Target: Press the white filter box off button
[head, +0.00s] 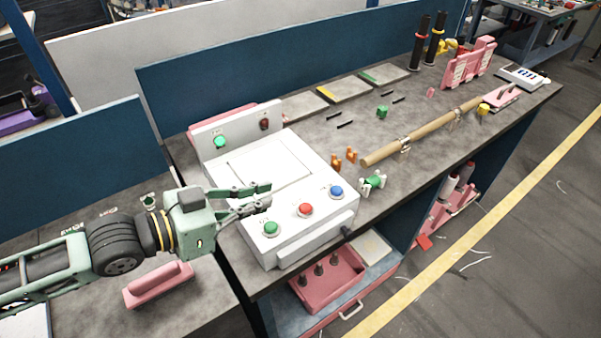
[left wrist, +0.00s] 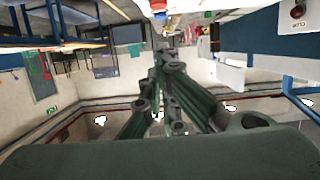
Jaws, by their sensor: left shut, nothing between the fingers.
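The white filter box (head: 275,172) stands on the grey workbench. Its front carries a green button (head: 270,229), a red button (head: 306,210) and a blue button (head: 336,191). Its raised back panel (head: 240,132) carries another green button (head: 221,142) and another red button (head: 264,124). My left gripper (head: 268,196) is shut and empty. In the head view it overlaps the box's left side, near the front green button; its height above the box is unclear. The left wrist view shows its fingers (left wrist: 165,75) and a red button (left wrist: 298,12) with an unreadable label. My right gripper is not in view.
A wooden roller (head: 425,132) lies on the bench right of the box. Small orange clips (head: 343,160) and a green-and-white part (head: 373,183) lie beside the box. A pink handled block (head: 158,284) lies below my left arm. A blue partition (head: 290,63) runs behind.

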